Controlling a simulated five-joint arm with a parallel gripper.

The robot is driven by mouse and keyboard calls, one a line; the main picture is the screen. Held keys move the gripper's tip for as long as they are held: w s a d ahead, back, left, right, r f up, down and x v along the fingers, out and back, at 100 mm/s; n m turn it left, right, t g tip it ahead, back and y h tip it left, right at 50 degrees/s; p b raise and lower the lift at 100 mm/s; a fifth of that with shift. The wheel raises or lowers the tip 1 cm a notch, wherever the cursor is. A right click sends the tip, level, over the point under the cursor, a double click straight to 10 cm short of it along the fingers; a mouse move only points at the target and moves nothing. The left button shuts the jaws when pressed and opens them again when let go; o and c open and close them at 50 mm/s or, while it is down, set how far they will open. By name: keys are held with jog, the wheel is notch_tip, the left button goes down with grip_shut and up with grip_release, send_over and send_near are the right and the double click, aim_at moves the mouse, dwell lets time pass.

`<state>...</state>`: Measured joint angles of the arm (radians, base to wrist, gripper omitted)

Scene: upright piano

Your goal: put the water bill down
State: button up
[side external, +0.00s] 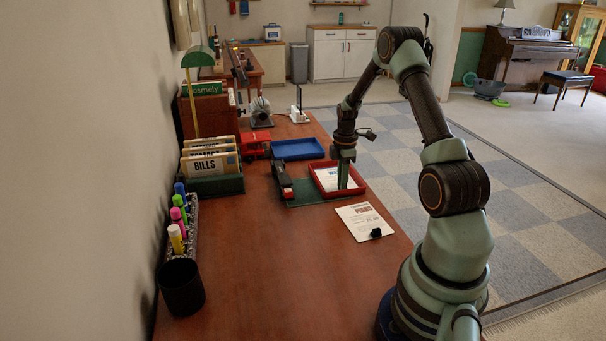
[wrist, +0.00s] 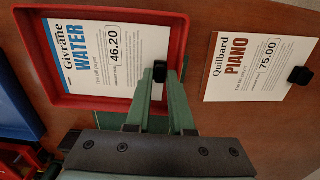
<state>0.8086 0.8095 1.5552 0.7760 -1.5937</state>
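The water bill (wrist: 100,58), a white sheet with a blue WATER heading and a black knob (wrist: 160,70), lies within the rim of the red tray (wrist: 100,13). In the side external view the bill (side external: 326,178) shows in the red tray (side external: 351,191), partly hidden by my gripper. My gripper (side external: 343,186) points down over the tray. In the wrist view my gripper's green fingers (wrist: 162,82) close in on the knob from both sides and look shut on it. I cannot tell whether the bill rests fully on the tray floor.
A piano bill (side external: 364,221) with its own black knob lies on the desk in front of the tray. A blue tray (side external: 298,149) stands behind. A black stapler-like object (side external: 282,180) lies left. A bills box (side external: 216,186) and a black cup (side external: 181,288) stand along the wall.

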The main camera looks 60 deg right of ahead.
jog(key=shift+o, duration=1.2)
jog(key=shift+r, duration=0.1)
notch_tip(320, 180, up, 12)
jog(key=w+a+r+m, duration=0.1)
jog(key=w+a+r, duration=0.1)
jog(key=a+r, duration=0.35)
jog(key=w+a+r+m+t+h, duration=0.1)
jog(key=a+r+m+t, duration=0.2)
jog(key=a, duration=0.8)
jog(key=s+a+r+m+t, duration=0.1)
jog(key=s+a+m, duration=0.1)
jog(key=a, duration=0.7)
jog(key=s+a+r+m+t+y, duration=0.1)
jog(key=s+a+r+m, duration=0.1)
jog(key=s+a, duration=0.3)
jog(key=a+m, duration=0.1)
jog(key=a, duration=0.2)
jog(key=shift+a+t, duration=0.3)
jog(key=shift+a, duration=0.1)
jog(key=shift+r, duration=0.1)
